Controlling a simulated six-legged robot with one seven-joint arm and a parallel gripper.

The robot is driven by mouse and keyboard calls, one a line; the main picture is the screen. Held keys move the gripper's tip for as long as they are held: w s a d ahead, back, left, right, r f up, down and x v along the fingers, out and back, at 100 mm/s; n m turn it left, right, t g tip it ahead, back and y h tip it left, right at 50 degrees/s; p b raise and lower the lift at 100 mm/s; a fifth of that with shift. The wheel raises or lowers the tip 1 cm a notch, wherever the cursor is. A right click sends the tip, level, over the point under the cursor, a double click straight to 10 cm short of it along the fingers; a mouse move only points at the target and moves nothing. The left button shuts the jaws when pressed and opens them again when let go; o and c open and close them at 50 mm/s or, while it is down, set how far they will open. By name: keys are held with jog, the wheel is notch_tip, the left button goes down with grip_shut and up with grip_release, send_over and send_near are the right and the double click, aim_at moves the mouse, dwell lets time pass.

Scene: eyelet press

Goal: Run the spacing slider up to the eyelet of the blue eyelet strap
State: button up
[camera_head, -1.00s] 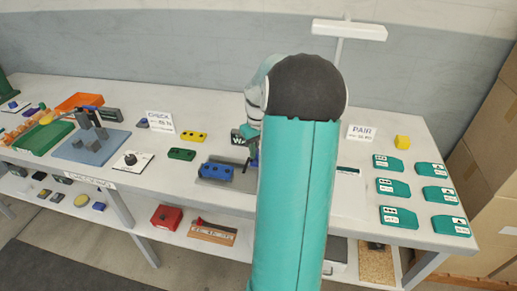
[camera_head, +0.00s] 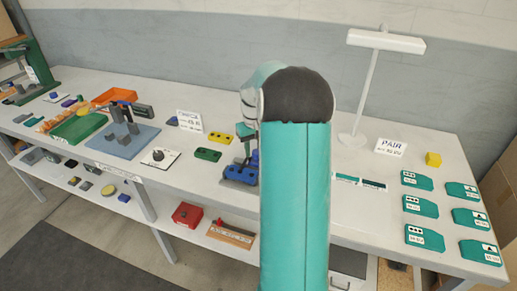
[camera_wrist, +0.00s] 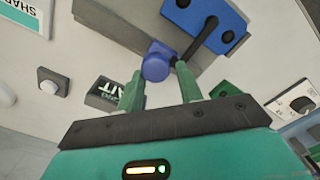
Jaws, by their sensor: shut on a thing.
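The blue eyelet strap (camera_head: 238,174) lies on a grey base at the middle of the table, its right end close to my arm. In the wrist view the strap (camera_wrist: 193,17) has dark holes, and a black bar (camera_wrist: 197,43) runs from it towards my right finger. My gripper (camera_wrist: 160,78) is shut on this knob. I cannot tell whether the knob belongs to the spacing slider. In the head view my arm hides part of the work spot.
A green block (camera_head: 207,154) and a yellow block (camera_head: 220,138) lie to the left of the strap. Several teal tags (camera_head: 417,204) and a PAIR sign (camera_head: 391,147) are at the right. A lamp (camera_head: 385,42) stands behind.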

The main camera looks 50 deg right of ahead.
jog(key=o, duration=0.7)
jog(key=shift+w+a, duration=0.5)
jog(key=shift+a, duration=0.05)
jog(key=shift+s+d, duration=0.15)
jog(key=shift+s, duration=0.1)
jog(key=shift+d, duration=0.1)
notch_tip(320, 180, up, 14)
